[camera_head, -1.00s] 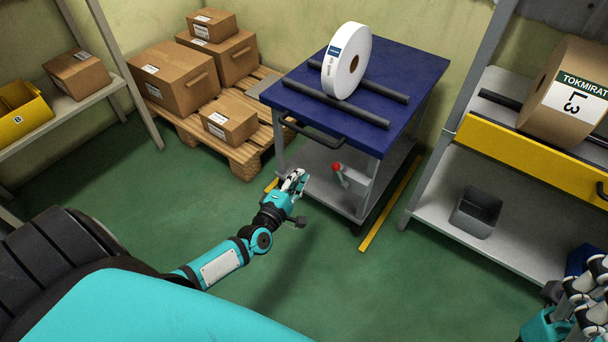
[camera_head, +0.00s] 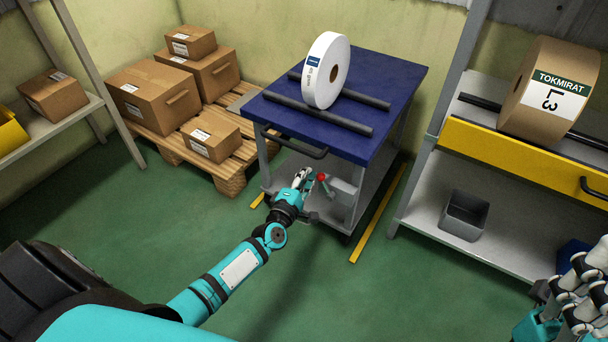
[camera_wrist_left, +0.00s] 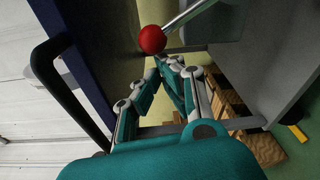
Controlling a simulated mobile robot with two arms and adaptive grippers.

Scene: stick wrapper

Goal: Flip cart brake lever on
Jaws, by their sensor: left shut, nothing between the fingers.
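The blue-topped cart (camera_head: 401,82) stands in the middle of the head view. Its brake lever (camera_head: 322,179) has a red ball knob and sits low at the cart's front, by a grey box. The red knob also shows in the left wrist view (camera_wrist_left: 152,39), on a metal rod, just beyond my fingertips. My left gripper (camera_head: 303,174) is shut and empty, close to the left of the knob; I cannot tell whether they touch. It fills the middle of the left wrist view (camera_wrist_left: 165,66). My right gripper (camera_head: 585,285) is partly visible at the lower right.
A white roll (camera_head: 326,71) rests on bars on the cart top. The black cart handle (camera_head: 293,142) is above my left gripper. A pallet (camera_head: 232,176) with boxes is left of the cart. A shelf rack (camera_head: 415,190) with a brown roll stands right. Green floor in front is clear.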

